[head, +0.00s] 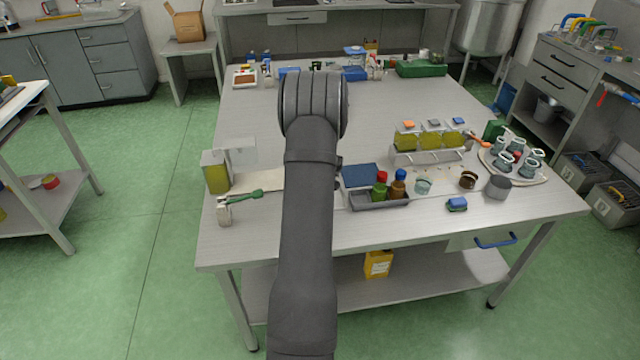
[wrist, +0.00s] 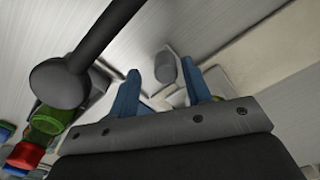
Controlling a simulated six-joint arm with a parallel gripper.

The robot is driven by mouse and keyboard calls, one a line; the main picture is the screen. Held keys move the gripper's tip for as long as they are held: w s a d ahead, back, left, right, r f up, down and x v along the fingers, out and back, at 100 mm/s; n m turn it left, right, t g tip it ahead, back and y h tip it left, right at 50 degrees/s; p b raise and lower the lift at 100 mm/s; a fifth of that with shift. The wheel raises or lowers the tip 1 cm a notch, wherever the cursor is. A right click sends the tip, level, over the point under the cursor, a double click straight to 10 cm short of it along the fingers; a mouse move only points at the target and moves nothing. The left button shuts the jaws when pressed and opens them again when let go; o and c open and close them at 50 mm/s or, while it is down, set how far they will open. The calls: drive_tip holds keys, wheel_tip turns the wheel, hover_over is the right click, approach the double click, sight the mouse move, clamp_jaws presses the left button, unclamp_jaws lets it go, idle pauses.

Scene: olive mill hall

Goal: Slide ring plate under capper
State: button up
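My gripper (wrist: 163,82) shows in the wrist view, with two blue fingertips well apart. A small grey rounded piece (wrist: 165,67) lies between and just beyond the fingertips; I see no clear contact. Pale flat pieces lie below it, partly hidden by the fingers; I cannot tell if they are the ring plate. A dark rod with a round end (wrist: 62,84) crosses the upper left, close to the camera; I cannot tell if it is the capper. In the head view my dark arm hides the gripper and the table spot under it.
In the head view, a grey tray (head: 366,204) with green and brown bottles is right of my arm. A rack of yellow-green jars (head: 400,157) and a round plate with several cups (head: 541,179) stand farther right. A yellow-green can (head: 216,178) stands left. The table's middle is clear.

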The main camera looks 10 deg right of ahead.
drive_tip(key=shift+a, duration=0.15)
drive_tip(key=shift+r, duration=0.2)
wheel_tip(320, 180, up, 17)
idle(0.3)
